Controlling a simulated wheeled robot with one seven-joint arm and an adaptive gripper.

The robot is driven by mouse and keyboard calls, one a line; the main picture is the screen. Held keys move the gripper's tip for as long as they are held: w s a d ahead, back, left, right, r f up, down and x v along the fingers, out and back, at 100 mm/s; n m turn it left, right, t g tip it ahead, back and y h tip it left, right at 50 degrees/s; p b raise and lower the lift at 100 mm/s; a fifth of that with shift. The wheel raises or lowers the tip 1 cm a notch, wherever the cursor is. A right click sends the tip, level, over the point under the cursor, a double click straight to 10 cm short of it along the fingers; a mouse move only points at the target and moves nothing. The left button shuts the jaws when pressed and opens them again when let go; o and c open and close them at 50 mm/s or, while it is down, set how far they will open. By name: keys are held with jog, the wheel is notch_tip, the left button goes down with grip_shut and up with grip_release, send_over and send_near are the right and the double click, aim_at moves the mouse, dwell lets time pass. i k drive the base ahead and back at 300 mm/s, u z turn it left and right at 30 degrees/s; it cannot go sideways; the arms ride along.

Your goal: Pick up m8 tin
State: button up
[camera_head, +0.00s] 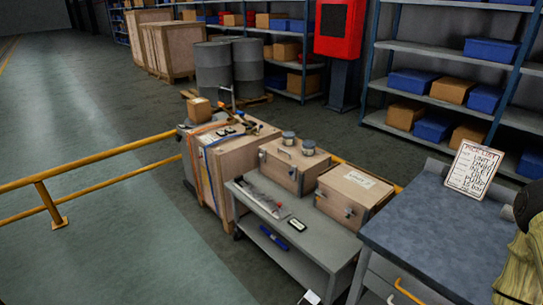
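Two small grey tins stand upright on the lid of a wooden box with metal fittings. One is the left tin (288,138) and the other the right tin (308,147), close beside it. Their labels are too small to read, so I cannot tell which is the m8 tin. The wooden box (278,167) stands at the back of a grey trolley (312,241). My gripper is not in view. A small white piece at the bottom edge cannot be identified.
A second closed box (353,190) stands right of the tins. A blue-topped bench (425,215) with a pick list card (473,170) is at the right. A strapped crate (228,165) stands left, by a yellow rail (95,160). The floor at left is clear.

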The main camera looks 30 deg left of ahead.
aim_at(287, 137)
jog(key=u, duration=0.45)
jog(key=k, duration=0.95)
jog(key=u, duration=1.15)
jog(key=i, duration=1.4)
jog(key=u, duration=0.35)
jog(key=i, duration=1.45)
jog(key=z, duration=1.4)
jog(key=i, duration=0.85)
jog(key=z, duration=0.75)
